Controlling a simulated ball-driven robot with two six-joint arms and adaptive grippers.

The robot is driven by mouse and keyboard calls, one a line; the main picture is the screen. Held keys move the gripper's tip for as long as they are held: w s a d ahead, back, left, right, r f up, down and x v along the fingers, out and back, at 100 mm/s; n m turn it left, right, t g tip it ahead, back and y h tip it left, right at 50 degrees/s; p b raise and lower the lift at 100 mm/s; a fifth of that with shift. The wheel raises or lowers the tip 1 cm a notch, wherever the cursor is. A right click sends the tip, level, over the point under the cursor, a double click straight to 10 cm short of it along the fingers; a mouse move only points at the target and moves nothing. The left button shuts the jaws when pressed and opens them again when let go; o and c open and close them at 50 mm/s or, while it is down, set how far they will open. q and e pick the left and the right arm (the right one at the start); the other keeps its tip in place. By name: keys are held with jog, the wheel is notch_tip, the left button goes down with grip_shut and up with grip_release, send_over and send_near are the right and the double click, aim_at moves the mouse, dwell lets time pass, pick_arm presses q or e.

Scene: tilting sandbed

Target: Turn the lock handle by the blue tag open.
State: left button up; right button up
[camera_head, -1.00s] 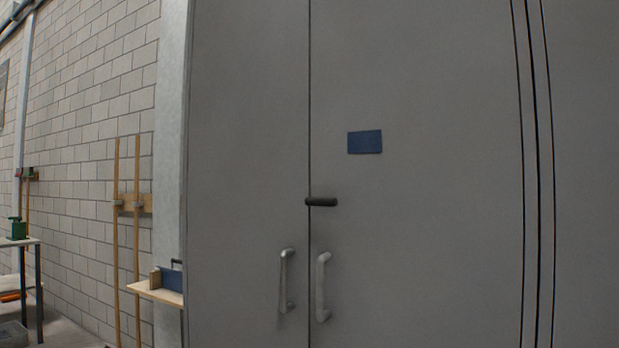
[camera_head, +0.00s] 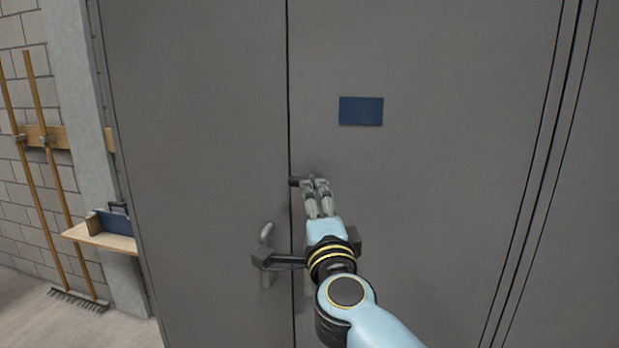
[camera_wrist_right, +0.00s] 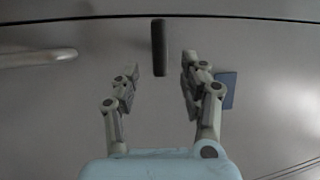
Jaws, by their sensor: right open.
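The dark lock handle (camera_head: 294,181) is a short horizontal bar at the seam between two grey doors, below and left of the blue tag (camera_head: 361,111). In the right wrist view the lock handle (camera_wrist_right: 159,47) lies between the two finger lines, with the blue tag (camera_wrist_right: 228,90) beyond one finger. My right gripper (camera_head: 316,182) is open in front of the lock handle and hides most of it in the head view. In the right wrist view my right gripper (camera_wrist_right: 158,75) shows a gap on both sides of the bar. My left gripper is out of view.
A pale pull handle (camera_head: 266,250) stands on the left door, below the lock handle. The right door's pull handle is mostly hidden behind my right arm. A wooden shelf (camera_head: 100,239) with a blue box and a rake (camera_head: 76,297) are at the left.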

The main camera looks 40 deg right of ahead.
jog(key=p+x, duration=0.1)
jog(key=x, duration=0.6)
grip_shut()
